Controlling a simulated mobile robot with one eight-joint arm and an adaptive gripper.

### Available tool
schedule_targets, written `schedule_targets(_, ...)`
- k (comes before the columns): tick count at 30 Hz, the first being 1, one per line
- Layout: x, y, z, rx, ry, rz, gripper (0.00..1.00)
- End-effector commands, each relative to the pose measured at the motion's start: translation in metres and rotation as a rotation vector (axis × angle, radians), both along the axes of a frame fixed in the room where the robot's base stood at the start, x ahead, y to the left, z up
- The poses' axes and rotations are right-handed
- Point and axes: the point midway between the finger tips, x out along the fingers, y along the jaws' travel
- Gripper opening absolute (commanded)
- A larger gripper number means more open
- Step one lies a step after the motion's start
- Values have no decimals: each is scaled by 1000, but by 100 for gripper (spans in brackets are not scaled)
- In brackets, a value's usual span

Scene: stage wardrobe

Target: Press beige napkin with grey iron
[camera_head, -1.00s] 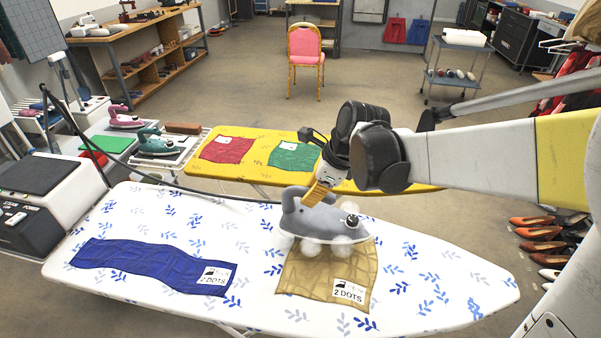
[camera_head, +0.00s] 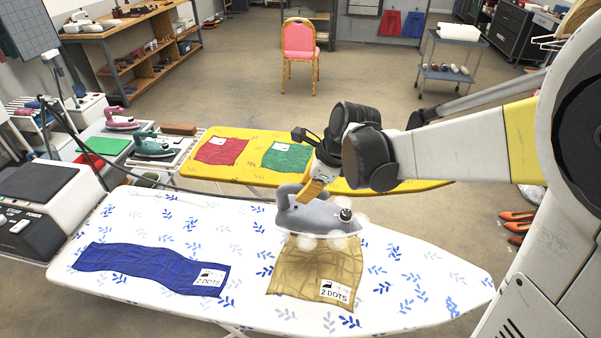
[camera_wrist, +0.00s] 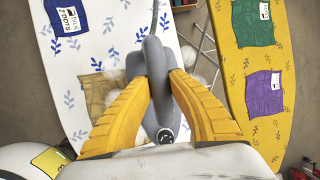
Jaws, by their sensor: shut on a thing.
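The grey iron (camera_head: 322,219) is over the far edge of the beige napkin (camera_head: 315,267), with white steam puffs around its base. My gripper (camera_head: 316,190) is shut on its handle from above. In the wrist view the yellow fingers (camera_wrist: 158,88) close on the iron (camera_wrist: 156,62), and its dial shows at the near end. Part of the napkin (camera_wrist: 95,95) shows left of the iron there. The napkin looks creased and has a white "2 DOTS" label. I cannot tell whether the iron's sole touches the cloth.
A blue napkin (camera_head: 150,268) lies left on the same white ironing board (camera_head: 420,300). Behind is a yellow board (camera_head: 245,171) with red (camera_head: 221,151) and green (camera_head: 287,157) cloths. Pink (camera_head: 121,119) and teal (camera_head: 154,146) irons stand at left. The white board's right end is clear.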

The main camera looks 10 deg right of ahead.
Motion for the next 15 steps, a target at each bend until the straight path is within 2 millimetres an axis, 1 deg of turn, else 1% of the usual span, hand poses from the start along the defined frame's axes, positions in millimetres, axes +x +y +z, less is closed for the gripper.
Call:
schedule_targets(1,1,2,15,0,-1,7,0)
schedule_targets(6,2,6,31,0,1,29,0)
schedule_targets(10,2,8,37,-1,2,42,0)
schedule_targets(15,2,10,40,0,1,51,0)
